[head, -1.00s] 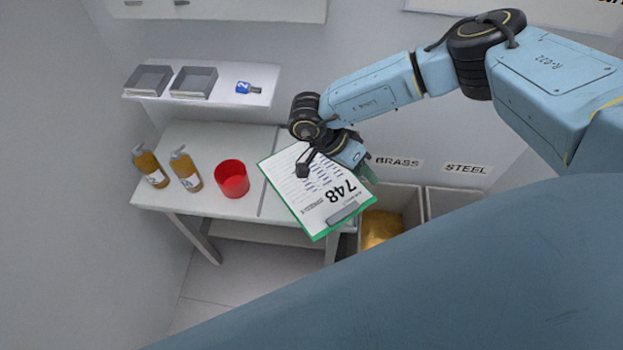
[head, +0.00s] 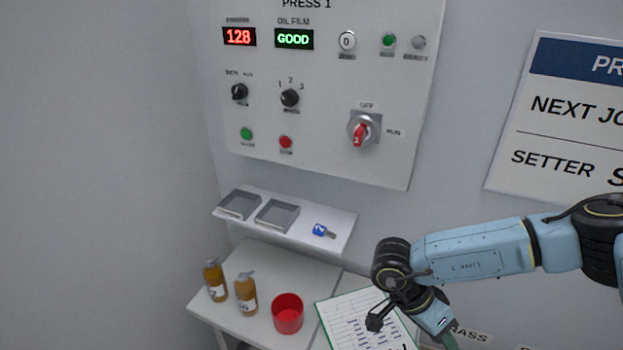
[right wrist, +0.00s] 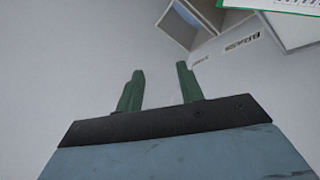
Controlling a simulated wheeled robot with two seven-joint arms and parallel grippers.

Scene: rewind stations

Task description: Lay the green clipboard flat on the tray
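The green clipboard (head: 352,318) carries a white printed sheet and lies at the bottom of the head view, partly behind my right wrist and cut by the frame edge. Its green edge also shows at the top right of the right wrist view (right wrist: 285,7). My right gripper (right wrist: 158,68) is open, with nothing between its green fingers, and is apart from the clipboard. In the head view it shows at the clipboard's right (head: 450,341). A pale surface (head: 351,281) lies behind the clipboard; I cannot tell whether this is the tray. My left gripper is not in view.
Two amber bottles (head: 216,282) (head: 246,295) and a red cup (head: 287,315) stand on the table left of the clipboard. The shelf above holds two shallow grey trays (head: 238,206) (head: 277,214) and a blue-tagged item (head: 320,230). A control panel (head: 325,85) hangs above.

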